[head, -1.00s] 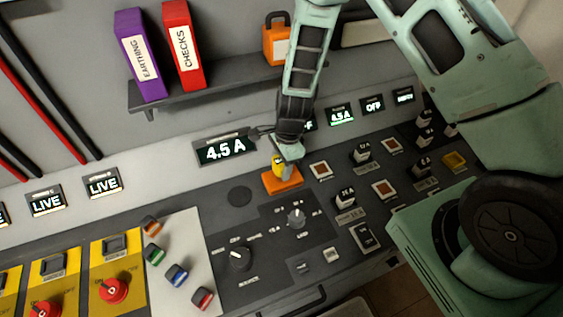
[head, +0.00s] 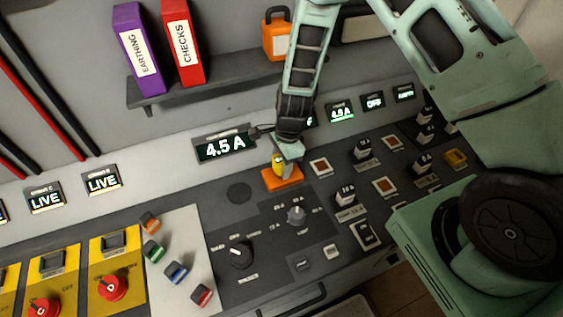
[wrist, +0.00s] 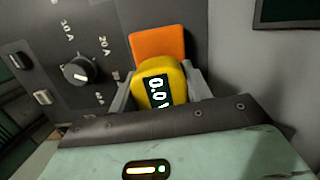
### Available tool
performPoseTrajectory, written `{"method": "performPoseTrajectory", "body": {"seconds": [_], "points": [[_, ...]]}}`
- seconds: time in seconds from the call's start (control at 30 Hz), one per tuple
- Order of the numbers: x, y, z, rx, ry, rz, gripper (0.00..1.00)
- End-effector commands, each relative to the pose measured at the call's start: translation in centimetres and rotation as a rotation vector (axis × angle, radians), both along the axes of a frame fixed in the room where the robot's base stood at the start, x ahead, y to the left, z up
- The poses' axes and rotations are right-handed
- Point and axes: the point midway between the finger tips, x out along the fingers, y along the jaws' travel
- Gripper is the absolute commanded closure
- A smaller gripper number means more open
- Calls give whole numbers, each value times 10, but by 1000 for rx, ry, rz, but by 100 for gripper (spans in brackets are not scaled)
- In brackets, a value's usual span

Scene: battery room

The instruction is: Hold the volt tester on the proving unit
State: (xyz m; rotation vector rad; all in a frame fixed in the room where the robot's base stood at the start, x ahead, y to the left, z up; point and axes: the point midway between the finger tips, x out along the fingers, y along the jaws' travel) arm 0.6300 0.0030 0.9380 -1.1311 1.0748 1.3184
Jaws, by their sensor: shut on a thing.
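The yellow volt tester (head: 278,165) is in my gripper (head: 285,165), over the orange proving unit (head: 283,179) on the grey console. In the wrist view the volt tester (wrist: 163,84) stands between the two grey fingers of my gripper (wrist: 160,88), and its display appears to read 0.0. The proving unit (wrist: 158,44) shows just beyond it. The tester's lower end is hidden, so I cannot tell whether it touches the proving unit.
A dial (head: 297,214) and a selector knob (head: 239,254) are in front. A 4.5 A display (head: 225,147) stands behind to the left. Several coloured clips lie on a pale sheet (head: 199,232). Switches fill the console to the right. A shelf (head: 205,82) with binders is above.

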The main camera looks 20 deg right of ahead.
Motion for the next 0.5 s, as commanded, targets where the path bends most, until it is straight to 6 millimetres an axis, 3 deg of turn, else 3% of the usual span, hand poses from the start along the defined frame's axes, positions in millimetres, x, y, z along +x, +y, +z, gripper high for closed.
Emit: {"method": "performPoseTrajectory", "body": {"seconds": [0.5], "points": [[0, 0, -6, 0, 0, 0, 70]]}}
